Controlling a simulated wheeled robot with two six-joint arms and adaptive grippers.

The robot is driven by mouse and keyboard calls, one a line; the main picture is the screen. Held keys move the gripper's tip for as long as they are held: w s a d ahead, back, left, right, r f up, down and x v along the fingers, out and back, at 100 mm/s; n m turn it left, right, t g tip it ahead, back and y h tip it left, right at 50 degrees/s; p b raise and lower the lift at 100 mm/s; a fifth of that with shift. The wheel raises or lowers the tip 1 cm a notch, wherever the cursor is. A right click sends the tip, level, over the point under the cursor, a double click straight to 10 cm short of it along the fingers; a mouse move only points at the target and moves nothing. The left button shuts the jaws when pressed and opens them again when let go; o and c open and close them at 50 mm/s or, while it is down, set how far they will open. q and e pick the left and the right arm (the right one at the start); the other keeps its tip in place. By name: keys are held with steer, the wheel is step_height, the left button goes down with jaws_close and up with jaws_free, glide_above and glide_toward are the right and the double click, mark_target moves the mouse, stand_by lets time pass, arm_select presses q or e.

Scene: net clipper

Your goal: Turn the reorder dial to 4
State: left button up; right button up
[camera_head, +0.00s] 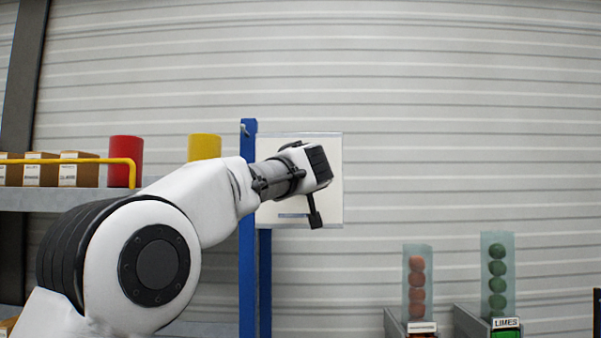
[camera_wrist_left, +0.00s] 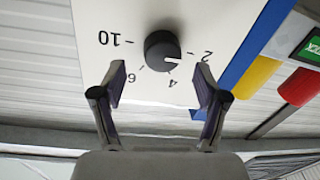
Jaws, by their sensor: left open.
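The black reorder dial (camera_wrist_left: 161,46) is on a white panel (camera_wrist_left: 110,18), which hangs by the blue post in the head view (camera_head: 333,200). In the left wrist view the printed numbers 2, 4, 6 and 10 look upside down. The dial's white pointer mark lies between 2 and 4, closer to 2. My left gripper (camera_wrist_left: 160,80) is open, its fingertips apart on either side just below the dial in that view. I cannot tell whether they touch the panel. In the head view my left wrist and gripper hide the dial. My right gripper is not in view.
A blue post (camera_head: 248,270) stands left of the panel. A shelf at left holds boxes (camera_head: 80,168), a red cylinder (camera_head: 126,155) and a yellow cylinder (camera_head: 204,146) behind a yellow rail. Clear tubes of red balls (camera_head: 416,280) and green balls (camera_head: 497,270) stand at lower right.

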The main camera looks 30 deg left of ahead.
arm_select(q)
steer(key=p+x, duration=0.1)
steer(key=x, duration=0.2)
steer(key=shift+w+a+p, duration=0.25)
steer(key=shift+a+p, duration=0.1)
steer(key=shift+p, duration=0.05)
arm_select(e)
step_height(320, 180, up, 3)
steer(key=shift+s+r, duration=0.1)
arm_select(q)
steer(key=shift+c, duration=0.3)
steer(key=c, duration=1.1)
